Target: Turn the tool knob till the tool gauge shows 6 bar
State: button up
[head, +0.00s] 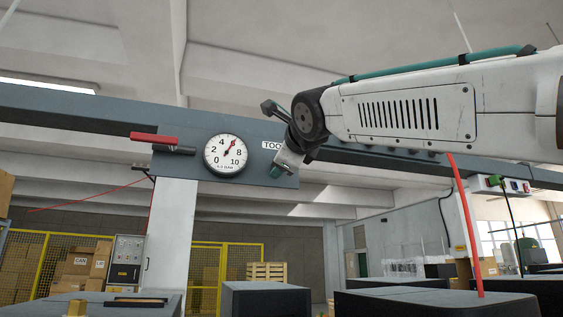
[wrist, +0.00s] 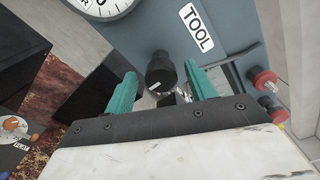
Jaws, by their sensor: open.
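The tool gauge (head: 226,154) is a round white dial on a grey panel (head: 168,166) in the head view. The dial's lower edge also shows at the top of the wrist view (wrist: 104,6). The black tool knob (wrist: 160,72) stands below the TOOL label (wrist: 196,28), with a small light mark on it. My gripper (head: 280,168) is open, its teal fingers on either side of the knob in the wrist view, with gaps showing. The knob is hidden in the head view.
A red-handled lever (head: 154,138) sticks out left of the gauge. Red round fittings (wrist: 264,78) lie right of my gripper in the wrist view. A grey beam (head: 70,115) runs across behind. Dark boxes (head: 265,298) stand below.

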jog(key=v, duration=0.6)
jog(key=shift+s, duration=0.25)
jog(key=shift+d, duration=0.1)
jog(key=s+d+f+n+g+h, duration=0.1)
jog(key=d+f+n+g, duration=0.3)
jog(key=f, duration=0.7)
jog(key=s+d+f+n+g+h, duration=0.2)
jog(key=f+n, duration=0.5)
jog(key=f, duration=0.3)
jog(key=s+d+f+n+g+h, duration=0.1)
jog(key=d+f+n+g, duration=0.3)
jog(key=f, duration=0.7)
jog(key=s+d+f+n+g, duration=0.1)
jog(key=s+d+f+g, duration=0.1)
jog(key=s+d+f, duration=0.2)
jog(key=s+d+f+n+g, duration=0.2)
jog(key=s+d+f, duration=0.2)
jog(key=s+f, duration=0.6)
jog(key=s+d+f+n+g+h, duration=0.1)
jog(key=s+d+f, duration=0.3)
jog(key=s+f, duration=0.4)
jog(key=shift+d+f+n+g, duration=0.35)
jog(key=shift+f+n+g, duration=0.2)
jog(key=shift+f, duration=1.45)
